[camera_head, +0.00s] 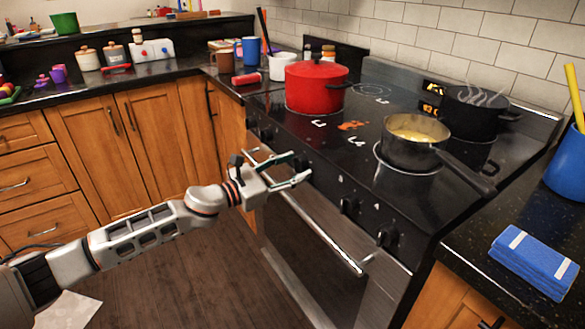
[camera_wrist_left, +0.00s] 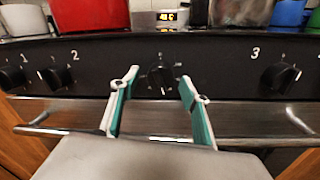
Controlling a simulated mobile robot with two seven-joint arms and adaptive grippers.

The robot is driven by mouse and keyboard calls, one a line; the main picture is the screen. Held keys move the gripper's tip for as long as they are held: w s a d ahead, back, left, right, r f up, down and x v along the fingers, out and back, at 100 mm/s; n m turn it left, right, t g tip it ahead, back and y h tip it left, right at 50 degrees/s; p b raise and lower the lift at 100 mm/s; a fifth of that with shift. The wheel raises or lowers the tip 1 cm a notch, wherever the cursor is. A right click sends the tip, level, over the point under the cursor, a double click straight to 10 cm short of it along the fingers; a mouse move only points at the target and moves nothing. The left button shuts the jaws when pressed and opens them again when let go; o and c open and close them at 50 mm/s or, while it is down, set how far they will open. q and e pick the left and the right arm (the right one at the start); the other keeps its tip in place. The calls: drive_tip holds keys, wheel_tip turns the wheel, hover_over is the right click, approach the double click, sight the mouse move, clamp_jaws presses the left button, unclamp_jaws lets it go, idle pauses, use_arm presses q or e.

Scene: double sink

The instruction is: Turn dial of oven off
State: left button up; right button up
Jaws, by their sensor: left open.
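The stove's front panel carries a row of black dials. The middle dial (camera_wrist_left: 161,80), unnumbered in the left wrist view, sits between dial 2 (camera_wrist_left: 58,78) and dial 3 (camera_wrist_left: 280,76). My left gripper (camera_head: 300,166) is in front of the panel, with its two green-and-white fingers spread. In the left wrist view my left gripper (camera_wrist_left: 158,88) has one finger on each side of the middle dial, and nothing is held. Whether the fingers touch the dial cannot be told. In the head view the gripper largely hides this dial. My right gripper is not in view.
The oven handle (camera_head: 318,225) runs below the dials, close under my left gripper. A red pot (camera_head: 314,88) and a saucepan (camera_head: 412,148) with yellow contents stand on the cooktop. The saucepan's handle points to the front right. The floor (camera_head: 190,270) before the oven is clear.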

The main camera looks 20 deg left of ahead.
use_arm(q)
drive_tip(key=c, duration=1.1)
drive_tip(key=shift+r, duration=0.1)
